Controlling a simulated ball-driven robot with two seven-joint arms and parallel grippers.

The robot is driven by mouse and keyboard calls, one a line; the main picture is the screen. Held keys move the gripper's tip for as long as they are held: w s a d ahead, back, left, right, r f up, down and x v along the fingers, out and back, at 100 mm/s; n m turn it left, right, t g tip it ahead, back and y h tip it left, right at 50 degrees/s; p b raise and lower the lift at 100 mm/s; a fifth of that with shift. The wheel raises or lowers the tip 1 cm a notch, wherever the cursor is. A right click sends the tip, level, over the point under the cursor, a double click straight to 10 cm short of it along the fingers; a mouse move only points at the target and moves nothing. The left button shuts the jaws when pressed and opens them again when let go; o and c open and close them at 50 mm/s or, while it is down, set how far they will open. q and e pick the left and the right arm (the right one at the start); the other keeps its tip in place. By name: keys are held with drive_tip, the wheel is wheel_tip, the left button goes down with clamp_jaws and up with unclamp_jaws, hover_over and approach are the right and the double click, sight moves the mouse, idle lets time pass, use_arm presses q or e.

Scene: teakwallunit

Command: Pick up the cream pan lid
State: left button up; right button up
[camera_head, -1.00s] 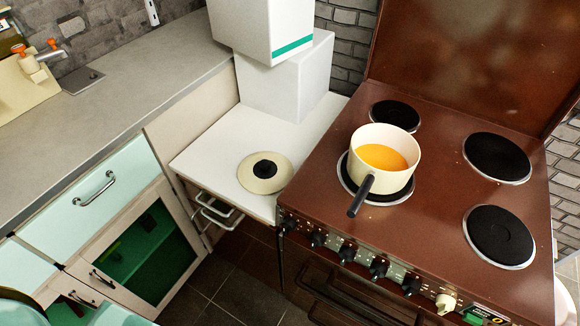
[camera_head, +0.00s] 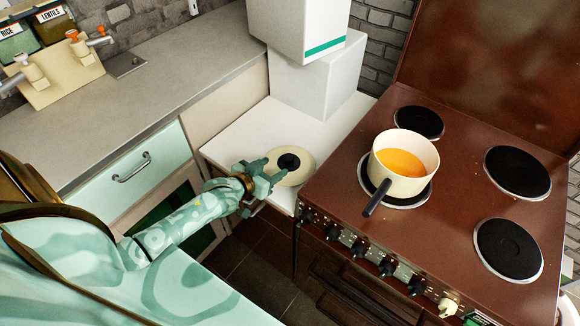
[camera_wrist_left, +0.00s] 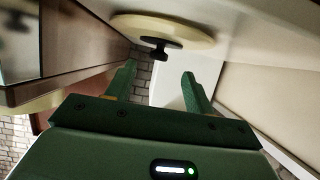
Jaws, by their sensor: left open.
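The cream pan lid (camera_head: 303,171) is round with a black knob (camera_head: 289,161) and lies flat, knob up, on a white counter (camera_head: 240,134) left of the stove. My left gripper (camera_head: 268,172) is at the near left edge of the lid in the head view and hides a little of its rim. In the left wrist view the lid (camera_wrist_left: 185,30) and its knob show beyond the fingers. The left gripper (camera_wrist_left: 157,85) is open, with nothing between its fingers. My right gripper is not seen.
A cream saucepan (camera_head: 408,180) with orange contents sits on a burner of the brown stove (camera_head: 450,190), its black handle towards the front. White boxes (camera_head: 312,88) stand stacked behind the lid. A grey worktop (camera_head: 150,110) lies to the left.

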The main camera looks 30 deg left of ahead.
sight(286, 159)
use_arm(q)
drive_tip(key=b+x, duration=0.2)
drive_tip(key=x, duration=0.4)
drive_tip(key=shift+w+r, duration=0.1)
drive_tip(key=shift+w, duration=0.2)
drive_tip(key=shift+r, duration=0.1)
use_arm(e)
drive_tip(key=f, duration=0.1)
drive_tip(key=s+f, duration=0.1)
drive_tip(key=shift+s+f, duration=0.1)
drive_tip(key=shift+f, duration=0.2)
use_arm(q)
drive_tip(key=shift+s, duration=0.1)
drive_tip(key=c, duration=1.1)
